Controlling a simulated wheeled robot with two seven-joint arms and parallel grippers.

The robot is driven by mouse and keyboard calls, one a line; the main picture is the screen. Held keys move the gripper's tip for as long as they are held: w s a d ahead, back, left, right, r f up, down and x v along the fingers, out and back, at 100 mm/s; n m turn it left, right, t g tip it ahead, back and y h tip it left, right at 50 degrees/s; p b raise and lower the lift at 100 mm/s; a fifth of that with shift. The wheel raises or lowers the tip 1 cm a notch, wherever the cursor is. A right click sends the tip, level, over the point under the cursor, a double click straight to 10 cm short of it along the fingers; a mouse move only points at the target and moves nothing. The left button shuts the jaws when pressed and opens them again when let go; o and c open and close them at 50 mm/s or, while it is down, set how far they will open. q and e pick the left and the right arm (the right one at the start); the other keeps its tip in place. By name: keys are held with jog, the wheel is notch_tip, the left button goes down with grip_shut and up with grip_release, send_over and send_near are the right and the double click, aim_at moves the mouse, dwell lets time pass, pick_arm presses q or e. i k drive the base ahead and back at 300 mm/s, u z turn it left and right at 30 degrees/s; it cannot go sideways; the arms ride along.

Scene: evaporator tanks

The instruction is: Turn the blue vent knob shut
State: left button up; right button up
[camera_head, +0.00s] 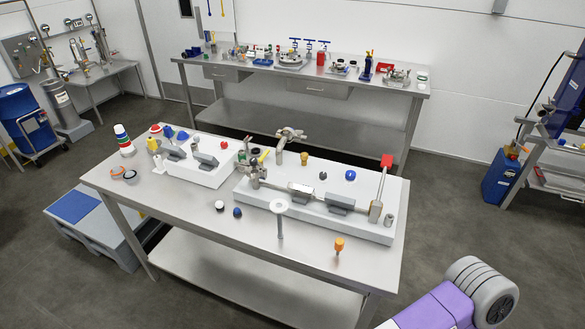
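Several small blue knobs show in the head view, and I cannot tell which is the vent knob. One blue knob (350,175) is on the larger white base (385,228), towards its back. A dark blue round knob (237,212) is on the near table, in front of that base. Another blue knob (183,135) is at the smaller white base (205,172) on the left. Whether any is open or shut is too small to tell. A purple and grey arm part of mine shows at the bottom right. Neither gripper is in view.
The steel table (190,208) also holds a white-topped stand (279,208), an orange knob (339,244) and a red-topped lever (386,161). A blue and grey platform (75,207) stands at its left. A back bench (400,87) carries more fittings.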

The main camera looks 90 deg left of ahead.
aim_at(350, 174)
jog(key=u, duration=2.25)
